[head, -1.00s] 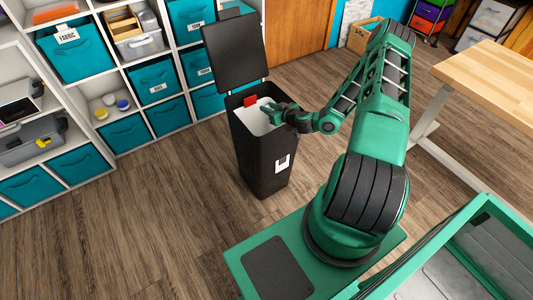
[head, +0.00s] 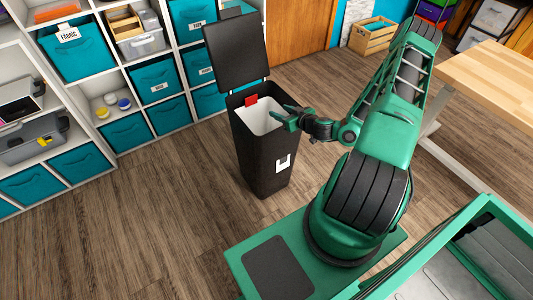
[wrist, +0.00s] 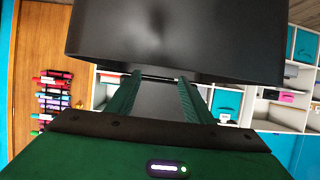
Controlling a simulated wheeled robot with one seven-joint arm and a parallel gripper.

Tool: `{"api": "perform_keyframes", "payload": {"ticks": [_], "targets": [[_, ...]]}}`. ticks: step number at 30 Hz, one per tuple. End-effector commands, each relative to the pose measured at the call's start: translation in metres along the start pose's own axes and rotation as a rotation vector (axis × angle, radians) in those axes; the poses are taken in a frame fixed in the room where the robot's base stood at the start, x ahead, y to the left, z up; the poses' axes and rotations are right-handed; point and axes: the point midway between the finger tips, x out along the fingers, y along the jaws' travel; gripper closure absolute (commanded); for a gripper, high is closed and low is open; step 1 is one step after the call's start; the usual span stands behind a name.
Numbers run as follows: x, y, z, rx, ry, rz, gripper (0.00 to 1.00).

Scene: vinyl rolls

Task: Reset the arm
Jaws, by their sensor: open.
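My gripper (head: 287,117) is at the right rim of the black bin, over its opening, in the head view. Its fingers are green and apart, with nothing between them. In the wrist view both fingers (wrist: 155,98) point ahead at the black raised lid (wrist: 175,40), which fills the top of that view. My green arm reaches up and over from its base at the lower right of the head view.
The black bin (head: 265,160) stands on the wood floor with its lid (head: 236,52) open, a white inside and a red tab (head: 251,99). Shelves with teal boxes (head: 128,133) stand at the left. A wooden table (head: 490,80) is at the right. The floor at the lower left is clear.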

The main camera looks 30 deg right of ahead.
Motion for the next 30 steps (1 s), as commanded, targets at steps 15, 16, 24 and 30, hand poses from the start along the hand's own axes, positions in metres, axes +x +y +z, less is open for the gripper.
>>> {"api": "perform_keyframes", "payload": {"ticks": [15, 16, 24, 30], "targets": [[-0.017, 0.0, 0.0, -0.001, -0.001, 0.0, 0.53], [-0.017, 0.0, 0.0, -0.001, -0.001, 0.0, 0.53], [-0.017, -0.008, -0.008, -0.021, -0.009, -0.04, 0.53], [-0.027, -0.041, -0.033, -0.082, -0.074, -0.197, 0.53]]}}
